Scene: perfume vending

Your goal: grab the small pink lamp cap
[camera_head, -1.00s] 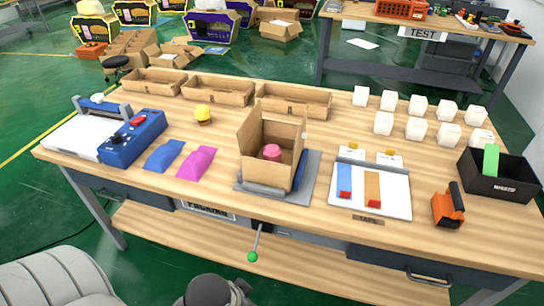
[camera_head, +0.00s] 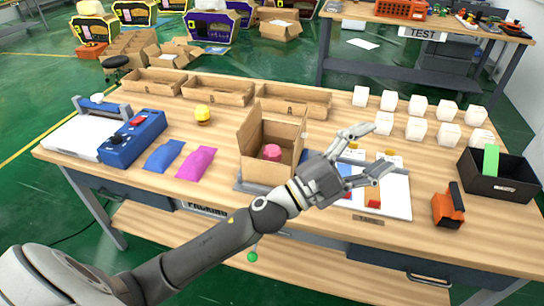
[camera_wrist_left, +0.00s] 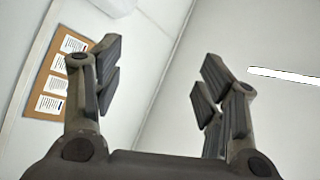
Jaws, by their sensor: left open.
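The small pink cap (camera_head: 271,152) sits inside an open cardboard box (camera_head: 266,171) near the middle of the table. My left gripper (camera_head: 374,150) is open and empty, raised above the white tray to the right of the box. Its fingers point to the right, away from the cap. In the left wrist view the open fingers (camera_wrist_left: 155,85) show with nothing between them, against a wall and ceiling. My right gripper is in neither view.
The wooden table (camera_head: 225,138) carries a yellow object (camera_head: 203,114), blue and pink packets, and a white tray (camera_head: 397,205). Several white boxes stand at the right. A black bin (camera_head: 497,188) and an orange tool (camera_head: 447,210) lie near the right edge.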

